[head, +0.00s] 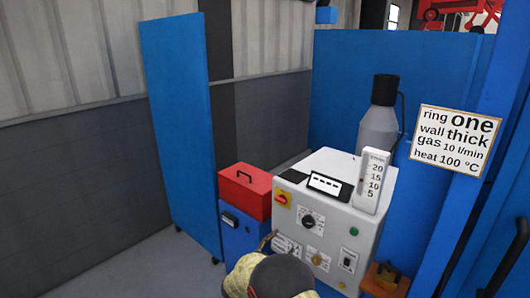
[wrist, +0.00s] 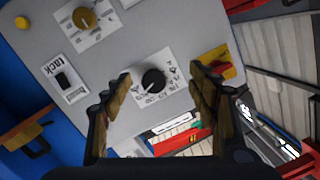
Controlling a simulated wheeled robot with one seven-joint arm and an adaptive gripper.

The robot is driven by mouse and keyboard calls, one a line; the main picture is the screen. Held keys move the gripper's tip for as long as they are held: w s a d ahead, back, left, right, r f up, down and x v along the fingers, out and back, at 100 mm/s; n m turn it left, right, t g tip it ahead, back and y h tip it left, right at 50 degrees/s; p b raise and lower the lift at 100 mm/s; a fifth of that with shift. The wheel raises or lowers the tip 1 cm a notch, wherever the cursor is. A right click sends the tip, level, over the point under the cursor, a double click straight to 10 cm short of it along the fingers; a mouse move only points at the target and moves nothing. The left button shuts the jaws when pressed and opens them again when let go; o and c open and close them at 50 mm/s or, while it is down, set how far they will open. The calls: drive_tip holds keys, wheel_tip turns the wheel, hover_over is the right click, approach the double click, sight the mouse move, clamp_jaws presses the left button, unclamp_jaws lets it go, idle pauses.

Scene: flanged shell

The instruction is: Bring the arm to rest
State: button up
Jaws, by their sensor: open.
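My gripper (wrist: 160,88) is open and empty, its two brown-padded fingers spread in front of a light grey control panel (wrist: 120,50). A black knob (wrist: 153,80) with a white dial plate shows between the fingers in the wrist view; no contact is visible. In the head view the machine (head: 335,170) stands at lower centre, with the black knob (head: 308,221) uncovered on its front. My arm's end, dark grey and yellowish, shows at the bottom edge below it, partly cut off. The panel also has an ochre knob (head: 318,260) and a red switch on yellow (head: 283,200).
A red toolbox (head: 245,190) sits on a blue cabinet (head: 240,235) left of the machine. A grey gas bottle (head: 379,120) stands behind it. Blue screens (head: 180,130) flank the place. Floor at left is clear.

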drive_tip(key=s+a+f+n+g+y, duration=0.2)
drive_tip(key=a+f+n+y, duration=0.3)
drive_tip(key=a+f+y, duration=0.35)
drive_tip(key=s+a+r+n+g+y, duration=0.35)
drive_tip(key=s+a+n+g, duration=0.2)
drive_tip(key=s, duration=0.55)
drive_tip(key=s+d+r+n+g+p, duration=0.1)
drive_tip(key=s+d+r, duration=0.5)
drive_tip(key=s, duration=0.4)
drive_tip(key=s+d+r+n+g, duration=0.1)
drive_tip(key=s+d+r+g, duration=0.1)
drive_tip(key=s+d+r, duration=0.65)
drive_tip(key=s+d+r+n+g+p, duration=0.1)
drive_tip(key=s+d+r+n, duration=0.3)
drive_tip(key=s, duration=0.8)
drive_tip(key=s+d+r+m+t+h, duration=0.1)
drive_tip(key=s+d+r+m+t, duration=0.1)
drive_tip(key=r, duration=0.3)
drive_tip(key=s+d+r+m+t+p, duration=0.1)
drive_tip(key=s+d+r+m, duration=0.1)
drive_tip(key=r, duration=0.4)
drive_tip(key=s+d, duration=0.1)
drive_tip(key=d, duration=0.1)
drive_tip(key=shift+s+d+r+t+h, duration=0.2)
drive_tip(key=shift+s+d+t+h, duration=0.1)
drive_tip(key=shift+d+t+h, duration=0.1)
